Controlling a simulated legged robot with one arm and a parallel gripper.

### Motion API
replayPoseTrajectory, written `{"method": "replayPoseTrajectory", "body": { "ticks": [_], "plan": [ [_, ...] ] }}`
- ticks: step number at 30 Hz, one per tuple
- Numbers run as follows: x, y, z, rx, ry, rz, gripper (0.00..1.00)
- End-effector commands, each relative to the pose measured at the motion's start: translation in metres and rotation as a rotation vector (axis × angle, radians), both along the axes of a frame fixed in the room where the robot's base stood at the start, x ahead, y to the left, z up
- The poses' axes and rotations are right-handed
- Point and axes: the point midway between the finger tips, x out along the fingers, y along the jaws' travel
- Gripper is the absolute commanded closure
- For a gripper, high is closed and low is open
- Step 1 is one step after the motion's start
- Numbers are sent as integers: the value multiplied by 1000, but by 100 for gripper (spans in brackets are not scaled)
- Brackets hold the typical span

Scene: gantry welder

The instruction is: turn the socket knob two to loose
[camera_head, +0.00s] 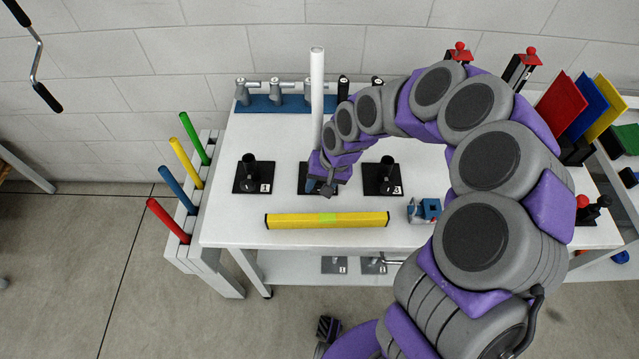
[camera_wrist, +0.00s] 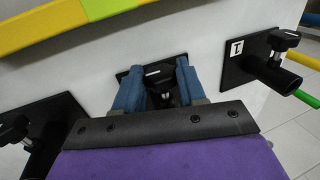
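Socket two's black base plate (camera_head: 305,178) sits in the middle of the white table, mostly hidden by my gripper (camera_head: 322,187) in the head view. A white tube rises upright behind my gripper; its lower end is hidden. In the wrist view, the black knob (camera_wrist: 161,80) of socket two lies between the two blue fingers of my gripper (camera_wrist: 158,70). The fingers are spread, one on each side of the knob; I cannot tell whether they touch it. Socket one (camera_head: 252,175) stands to the left and socket three (camera_head: 384,178) to the right, both in the head view.
A yellow bar (camera_head: 327,220) with a green middle lies along the table front. A small blue clamp block (camera_head: 428,210) is to its right. The white tube (camera_head: 318,90) stands tall beside my arm. Colored rods (camera_head: 168,221) stand in a rack at the left.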

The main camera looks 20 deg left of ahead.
Motion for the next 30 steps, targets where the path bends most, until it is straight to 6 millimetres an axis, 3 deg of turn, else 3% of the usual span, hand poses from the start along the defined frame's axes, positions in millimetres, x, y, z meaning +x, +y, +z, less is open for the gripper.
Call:
{"method": "replayPoseTrajectory", "body": {
  "ticks": [7, 19, 30],
  "plan": [
    [0, 0, -1, -3, 1, 2, 91],
    [0, 1, -1, -60, -8, 4, 91],
    [0, 4, 1, -255, -56, 6, 91]
  ]
}}
